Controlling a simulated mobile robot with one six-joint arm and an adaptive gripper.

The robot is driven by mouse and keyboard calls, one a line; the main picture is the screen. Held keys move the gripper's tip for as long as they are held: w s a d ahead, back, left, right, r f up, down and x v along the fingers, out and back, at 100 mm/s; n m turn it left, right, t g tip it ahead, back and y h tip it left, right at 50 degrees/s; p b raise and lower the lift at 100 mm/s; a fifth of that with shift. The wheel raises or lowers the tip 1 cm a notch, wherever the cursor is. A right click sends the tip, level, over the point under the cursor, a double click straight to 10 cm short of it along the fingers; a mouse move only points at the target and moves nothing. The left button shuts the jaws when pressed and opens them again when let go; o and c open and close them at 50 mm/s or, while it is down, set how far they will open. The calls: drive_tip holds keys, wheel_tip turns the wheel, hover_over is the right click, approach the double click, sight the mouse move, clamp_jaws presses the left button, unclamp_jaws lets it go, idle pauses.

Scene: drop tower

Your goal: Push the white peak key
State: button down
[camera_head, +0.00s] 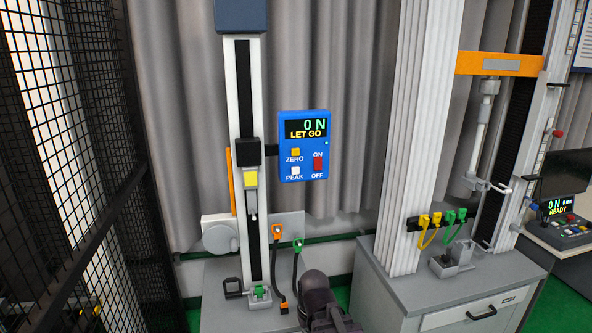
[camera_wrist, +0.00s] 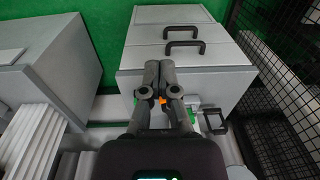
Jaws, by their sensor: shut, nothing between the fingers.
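The white peak key (camera_head: 295,170) is a small square button on the blue control box (camera_head: 304,147), just above the label PEAK. The box display (camera_head: 306,128) reads 0 N and LET GO. My gripper (camera_head: 314,280) is low at the bottom of the head view, well below the box and apart from it. In the wrist view my gripper (camera_wrist: 159,66) points at a grey cabinet, with its two fingers together and nothing between them. The peak key does not show in the wrist view.
A yellow ZERO key (camera_head: 296,152) and a red ON/OFF switch (camera_head: 318,163) sit close to the peak key. The box is beside a tall test column (camera_head: 230,90). Orange and green clips with black cables (camera_head: 298,243) hang below. Black mesh (camera_head: 85,130) stands at left.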

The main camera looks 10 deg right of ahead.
sight(293, 173)
drive_tip(key=w+d+r+n+t+y+p, duration=0.1)
drive_tip(key=w+d+r+t+y+p, duration=0.1)
drive_tip(key=w+r+p, duration=0.5)
drive_tip(key=w+d+r+n+t+y+p, duration=0.2)
drive_tip(key=w+r+t+p, duration=0.2)
drive_tip(key=w+r+p, duration=0.3)
drive_tip(key=w+d+r+n+t+y+p, duration=0.1)
drive_tip(key=w+r+t+y+p, duration=0.1)
drive_tip(key=w+r+p, duration=0.5)
drive_tip(key=w+r, duration=0.3)
drive_tip(key=r, duration=0.2)
drive_tip(key=w+r+t, duration=0.1)
drive_tip(key=w+r, duration=0.2)
drive_tip(key=r, duration=0.2)
drive_tip(key=shift+d+r+t+y, duration=0.3)
drive_tip(key=shift+d+y, duration=0.1)
drive_tip(key=shift+w, duration=0.1)
drive_tip(key=shift+w, duration=4.3)
drive_tip(key=shift+w, duration=0.9)
drive_tip(key=shift+s, duration=0.9)
